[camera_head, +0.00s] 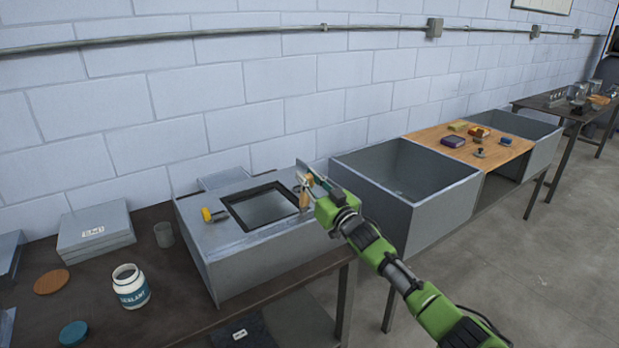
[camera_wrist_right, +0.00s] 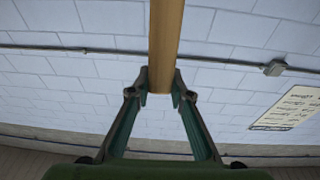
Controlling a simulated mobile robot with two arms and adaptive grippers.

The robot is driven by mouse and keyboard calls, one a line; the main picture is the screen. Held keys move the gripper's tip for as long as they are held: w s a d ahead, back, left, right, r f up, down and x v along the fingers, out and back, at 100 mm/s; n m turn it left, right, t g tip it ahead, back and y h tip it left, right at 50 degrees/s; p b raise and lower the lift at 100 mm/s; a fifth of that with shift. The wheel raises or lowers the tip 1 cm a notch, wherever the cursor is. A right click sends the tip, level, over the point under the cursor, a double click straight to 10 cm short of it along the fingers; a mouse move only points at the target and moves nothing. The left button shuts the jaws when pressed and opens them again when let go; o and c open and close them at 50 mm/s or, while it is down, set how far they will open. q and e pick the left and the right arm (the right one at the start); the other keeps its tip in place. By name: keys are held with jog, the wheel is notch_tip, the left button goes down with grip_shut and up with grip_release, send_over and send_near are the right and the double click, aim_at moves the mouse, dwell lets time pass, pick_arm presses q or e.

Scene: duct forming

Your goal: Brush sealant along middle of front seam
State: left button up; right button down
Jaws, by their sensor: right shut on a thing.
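My right gripper (camera_head: 308,188) is above the right side of a grey sheet-metal duct box. It is shut on a wooden-handled brush (camera_wrist_right: 166,40); the handle shows between the fingers in the right wrist view (camera_wrist_right: 160,88). The bristles cannot be made out clearly. The duct box (camera_head: 228,270) stands on the dark table and has a square, black-rimmed opening in its top. Its front top edge runs below the opening; I cannot tell sealant on it. An open white sealant jar (camera_head: 131,290) stands left of the duct box. My left gripper is not in view.
A yellow-ended tool (camera_head: 214,215) lies on the duct's top left. A clear cup (camera_head: 164,234), grey labelled boxes (camera_head: 95,232), a brown disc (camera_head: 51,282) and a blue lid (camera_head: 73,333) are at left. A large open metal bin (camera_head: 435,218) stands close on the right.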

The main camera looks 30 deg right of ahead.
jog(key=shift+s+a+p, duration=0.1)
jog(key=shift+a+p, duration=0.55)
jog(key=shift+a, duration=1)
jog(key=shift+a+p, duration=0.55)
jog(key=shift+a, duration=0.95)
jog(key=shift+s+a+p, duration=0.1)
jog(key=shift+a+p, duration=0.3)
jog(key=shift+a, duration=1.2)
